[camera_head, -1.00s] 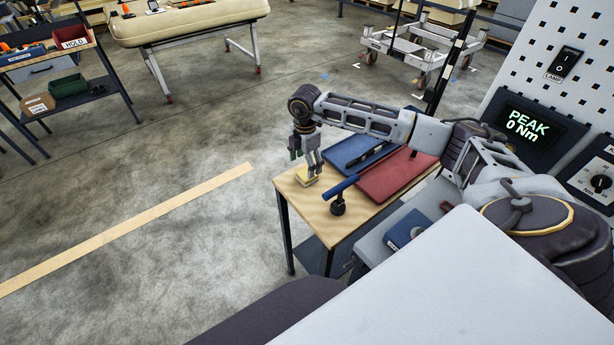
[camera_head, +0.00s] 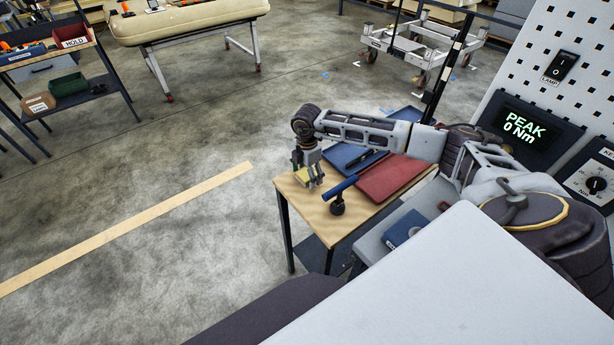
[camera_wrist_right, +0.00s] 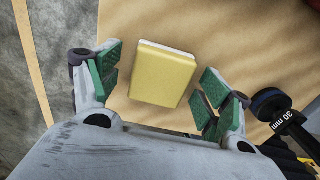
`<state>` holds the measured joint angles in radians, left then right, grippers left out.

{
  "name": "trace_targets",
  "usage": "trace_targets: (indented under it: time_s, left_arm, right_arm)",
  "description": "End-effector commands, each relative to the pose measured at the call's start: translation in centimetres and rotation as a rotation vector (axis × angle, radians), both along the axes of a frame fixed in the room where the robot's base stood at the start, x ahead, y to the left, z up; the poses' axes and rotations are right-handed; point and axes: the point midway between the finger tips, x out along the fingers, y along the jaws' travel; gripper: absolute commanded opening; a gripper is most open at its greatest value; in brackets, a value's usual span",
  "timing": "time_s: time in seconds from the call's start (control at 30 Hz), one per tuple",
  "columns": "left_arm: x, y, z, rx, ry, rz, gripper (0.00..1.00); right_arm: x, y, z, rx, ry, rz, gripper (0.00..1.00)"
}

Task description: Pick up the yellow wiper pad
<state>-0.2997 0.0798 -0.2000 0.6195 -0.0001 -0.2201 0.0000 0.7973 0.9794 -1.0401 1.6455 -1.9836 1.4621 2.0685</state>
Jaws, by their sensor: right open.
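The yellow wiper pad (camera_wrist_right: 163,76) lies on the wooden tabletop (camera_wrist_right: 215,25) near the table's corner, seen from above in the right wrist view. My right gripper (camera_wrist_right: 158,83) is open, with its green finger pads on either side of the pad and gaps between. My left gripper is in neither view.
A blue-handled tool (camera_head: 338,192) stands close to the right of the gripper; its dark end marked 30 mm (camera_wrist_right: 270,103) shows in the wrist view. A blue tray (camera_head: 352,155) and a red tray (camera_head: 393,178) lie behind and to the right. Open floor is on the left.

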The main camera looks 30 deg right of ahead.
Motion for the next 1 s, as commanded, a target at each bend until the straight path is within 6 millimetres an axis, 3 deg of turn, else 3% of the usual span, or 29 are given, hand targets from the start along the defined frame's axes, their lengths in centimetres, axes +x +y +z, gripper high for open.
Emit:
trace_targets:
  time_s: [0.27,0.63,1.0]
  left_arm:
    - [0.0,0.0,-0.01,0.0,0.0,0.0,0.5]
    - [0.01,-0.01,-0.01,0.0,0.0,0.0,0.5]
    - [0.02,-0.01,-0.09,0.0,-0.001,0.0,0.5]
  right_arm:
    - [0.0,0.02,0.01,0.0,0.0,0.0,0.77]
    - [0.0,0.02,0.02,0.0,0.0,0.0,0.3]
    - [0.04,0.03,0.39,0.001,-0.001,0.0,0.29]
